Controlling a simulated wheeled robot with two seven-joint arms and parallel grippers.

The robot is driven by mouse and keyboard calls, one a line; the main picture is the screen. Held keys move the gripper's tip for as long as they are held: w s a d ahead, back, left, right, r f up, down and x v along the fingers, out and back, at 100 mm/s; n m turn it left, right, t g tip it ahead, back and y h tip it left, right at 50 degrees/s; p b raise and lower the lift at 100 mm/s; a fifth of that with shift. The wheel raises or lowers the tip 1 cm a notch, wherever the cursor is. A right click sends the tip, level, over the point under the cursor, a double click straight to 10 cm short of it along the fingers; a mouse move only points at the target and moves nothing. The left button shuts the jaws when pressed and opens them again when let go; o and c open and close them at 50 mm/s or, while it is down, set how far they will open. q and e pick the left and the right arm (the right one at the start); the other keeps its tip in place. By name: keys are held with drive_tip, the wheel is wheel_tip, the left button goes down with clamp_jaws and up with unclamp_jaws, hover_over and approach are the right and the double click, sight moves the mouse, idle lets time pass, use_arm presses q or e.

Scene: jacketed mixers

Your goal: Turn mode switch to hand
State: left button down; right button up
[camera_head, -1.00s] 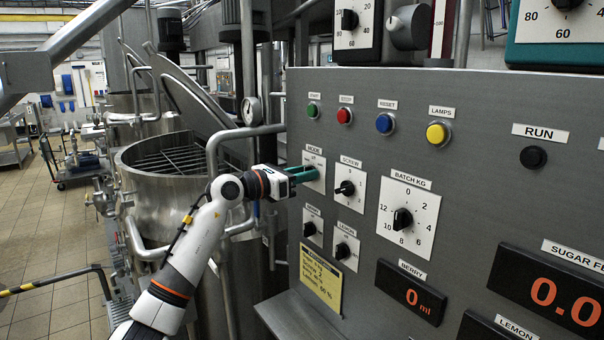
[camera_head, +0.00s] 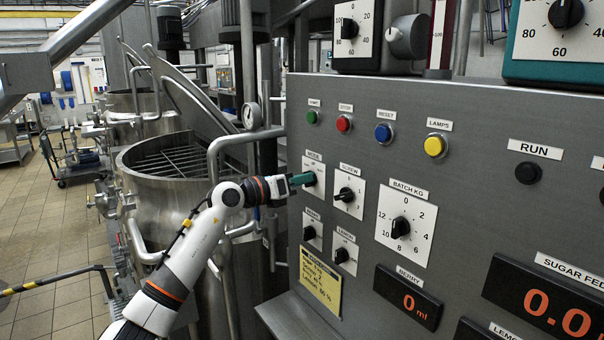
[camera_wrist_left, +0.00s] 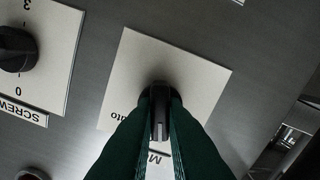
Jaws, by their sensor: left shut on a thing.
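The mode switch is a black knob (camera_wrist_left: 159,108) on a white plate (camera_wrist_left: 196,82) in the left wrist view. In the head view its plate (camera_head: 313,188) is at the panel's left side, under the MODE label, with the knob hidden by my gripper. My left gripper (camera_head: 309,178) has green fingers that reach the plate. In the left wrist view its fingers (camera_wrist_left: 160,120) are shut on the knob, one on each side. Of the plate's print, only "uto" is readable there. My right gripper is not in view.
The SCREW knob (camera_head: 345,194) is just right of the mode switch. Coloured buttons (camera_head: 344,124) run above it, and smaller BERRY and LEMON knobs (camera_head: 342,255) sit below. A yellow note (camera_head: 320,283) is under them. A steel mixer (camera_head: 170,195) stands left of the panel.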

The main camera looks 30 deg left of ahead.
use_arm(q)
drive_tip(key=shift+a+n+p, duration=0.1)
drive_tip(key=shift+n+p, duration=2.05)
drive_tip(key=shift+n, duration=0.25)
drive_tip(key=c, duration=1.5)
unclamp_jaws()
drive_tip(key=b+v, duration=0.7)
drive_tip(key=v, duration=0.5)
